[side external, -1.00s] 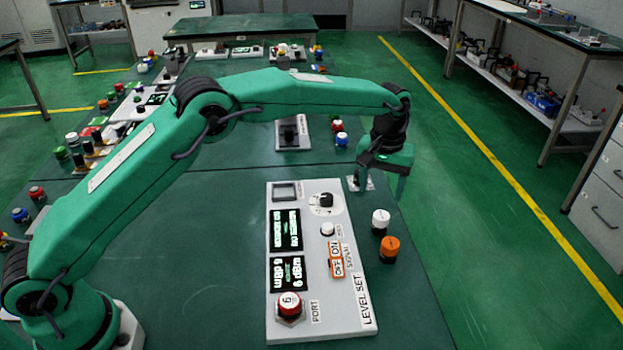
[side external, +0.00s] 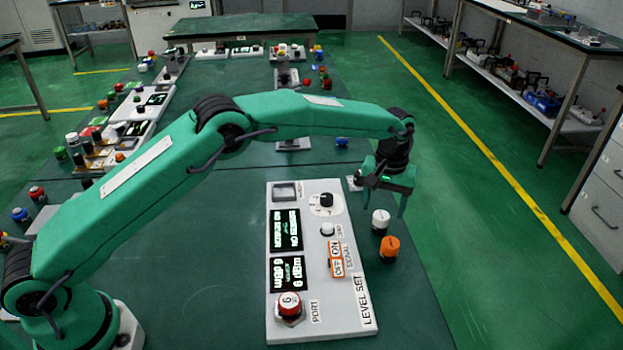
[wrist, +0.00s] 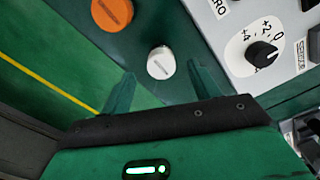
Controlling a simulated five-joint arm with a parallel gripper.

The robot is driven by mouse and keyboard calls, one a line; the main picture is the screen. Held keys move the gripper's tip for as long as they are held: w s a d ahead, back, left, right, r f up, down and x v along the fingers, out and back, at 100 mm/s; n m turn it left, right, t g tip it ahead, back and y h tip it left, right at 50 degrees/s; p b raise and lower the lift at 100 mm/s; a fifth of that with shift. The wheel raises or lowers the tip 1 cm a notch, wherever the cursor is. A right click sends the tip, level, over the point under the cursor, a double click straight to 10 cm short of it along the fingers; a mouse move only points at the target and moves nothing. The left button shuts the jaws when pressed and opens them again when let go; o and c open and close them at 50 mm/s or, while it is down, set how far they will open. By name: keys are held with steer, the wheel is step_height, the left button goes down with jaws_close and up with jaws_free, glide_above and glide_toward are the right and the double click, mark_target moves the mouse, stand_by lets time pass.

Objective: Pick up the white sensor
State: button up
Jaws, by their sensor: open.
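The white sensor (side external: 380,222) is a short white-topped cylinder with a dark base, standing upright on the green table to the right of the generator panel (side external: 320,265). It also shows in the wrist view (wrist: 161,62), just beyond and between my fingertips. An orange-topped cylinder (side external: 389,249) stands close beside it, nearer the side camera. My gripper (side external: 390,204) is open and empty. It points down just behind the white sensor in the side view. In the wrist view my gripper (wrist: 162,82) has its two green fingers spread, with clear space between them.
The table's right edge runs close beside the two cylinders. Several small parts and devices stand farther back.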

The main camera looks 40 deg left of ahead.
mark_target(382, 216)
steer(key=shift+a+f, duration=0.1)
steer(key=shift+f, duration=2.5)
steer(key=c, duration=1.1)
steer(key=shift+r, duration=0.1)
steer(key=shift+r, duration=0.7)
step_height(382, 216, up, 3)
steer(key=shift+s, duration=0.1)
steer(key=s+d+r, duration=0.6)
steer(key=s+d, duration=0.1)
steer(key=s, duration=0.2)
steer(key=shift+d+r, duration=0.15)
steer(key=shift+r, duration=0.1)
